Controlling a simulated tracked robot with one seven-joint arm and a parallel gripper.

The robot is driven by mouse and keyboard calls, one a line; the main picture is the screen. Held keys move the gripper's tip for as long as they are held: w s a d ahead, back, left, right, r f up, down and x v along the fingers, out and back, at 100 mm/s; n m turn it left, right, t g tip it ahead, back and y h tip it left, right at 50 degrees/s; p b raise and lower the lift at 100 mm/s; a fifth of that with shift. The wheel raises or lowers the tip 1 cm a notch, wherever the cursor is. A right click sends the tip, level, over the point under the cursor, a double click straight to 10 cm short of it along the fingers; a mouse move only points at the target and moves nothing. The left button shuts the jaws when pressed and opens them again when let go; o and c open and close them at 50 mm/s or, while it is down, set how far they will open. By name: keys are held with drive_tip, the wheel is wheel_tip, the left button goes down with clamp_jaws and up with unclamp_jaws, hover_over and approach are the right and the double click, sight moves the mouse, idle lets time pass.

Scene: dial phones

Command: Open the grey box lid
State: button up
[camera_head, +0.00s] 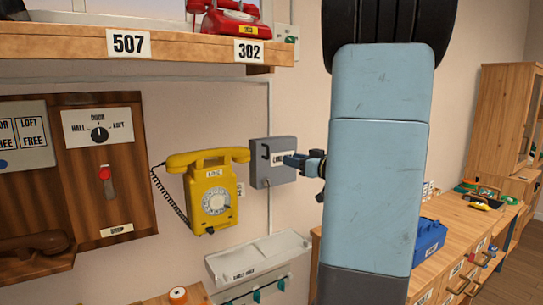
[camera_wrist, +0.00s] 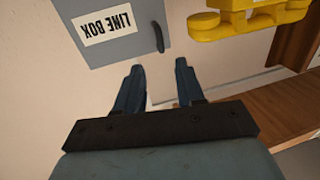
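The grey box (camera_head: 260,177) is fixed to the wall right of the yellow phone, and its lid looks shut. In the wrist view the box (camera_wrist: 180,8) is upside down, with a "LINE BOX" label (camera_wrist: 107,26) and a dark handle (camera_wrist: 159,38) near one edge of the lid. My gripper (camera_head: 287,160) is at the right of the box front in the head view. In the wrist view my gripper (camera_wrist: 159,67) has its two fingers apart with nothing between them. The handle lies just beyond the fingertips, and I see no contact.
A yellow phone (camera_head: 214,187) hangs left of the box; it also shows in the wrist view (camera_wrist: 245,22). A white tray (camera_head: 258,257) is below. A wooden shelf (camera_head: 70,43) is above left. A workbench (camera_head: 460,225) with a blue box (camera_head: 429,236) stands right.

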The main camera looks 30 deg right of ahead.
drive_tip(key=x, duration=1)
drive_tip(key=shift+w, duration=0.1)
drive_tip(key=shift+c, duration=0.4)
clamp_jaws()
drive_tip(key=shift+a, duration=0.15)
